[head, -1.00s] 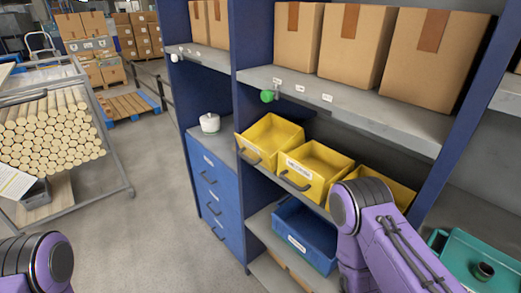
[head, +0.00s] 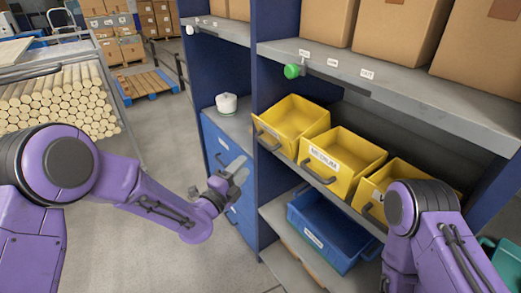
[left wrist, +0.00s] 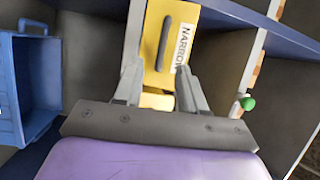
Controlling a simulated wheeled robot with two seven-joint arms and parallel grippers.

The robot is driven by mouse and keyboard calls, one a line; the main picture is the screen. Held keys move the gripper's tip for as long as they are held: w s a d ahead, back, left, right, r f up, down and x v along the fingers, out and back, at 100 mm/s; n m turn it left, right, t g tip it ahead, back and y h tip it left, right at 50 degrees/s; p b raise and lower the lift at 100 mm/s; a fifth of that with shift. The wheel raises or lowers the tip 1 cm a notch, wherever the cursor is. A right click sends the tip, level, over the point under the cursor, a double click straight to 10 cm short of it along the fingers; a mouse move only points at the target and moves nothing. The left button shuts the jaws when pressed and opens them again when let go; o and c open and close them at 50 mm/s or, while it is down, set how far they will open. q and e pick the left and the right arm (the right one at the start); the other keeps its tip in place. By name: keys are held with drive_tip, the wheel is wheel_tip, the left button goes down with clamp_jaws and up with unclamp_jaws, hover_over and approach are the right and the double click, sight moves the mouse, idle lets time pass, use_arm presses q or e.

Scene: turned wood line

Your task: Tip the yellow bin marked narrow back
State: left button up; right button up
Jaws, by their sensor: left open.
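Three yellow bins stand in a row on the middle shelf. The left wrist view shows a yellow bin's front with the label NARROW (left wrist: 182,48) and a dark handle (left wrist: 164,43). It appears to be the leftmost bin (head: 297,112) in the head view, where its label cannot be read. My left gripper (head: 238,178) is open and empty, in front of the rack, below and left of that bin. In the left wrist view my left fingers (left wrist: 159,75) point toward the bin's front, apart from its handle as far as I can tell. My right gripper is out of frame.
A blue bin (head: 326,232) sits on the shelf below. Blue drawers (head: 222,150) stand left of the bins. A green knob (head: 292,71) hangs at the upper shelf's edge, under cardboard boxes. My right arm is before the right yellow bin. Open floor lies left of the rack.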

use_arm(q)
drive_tip(key=x, duration=1)
drive_tip(key=shift+w+d+r+p, duration=0.2)
drive_tip(key=shift+d+r+p, duration=0.05)
drive_tip(key=shift+r+p, duration=0.05)
drive_tip(key=shift+c, duration=0.3)
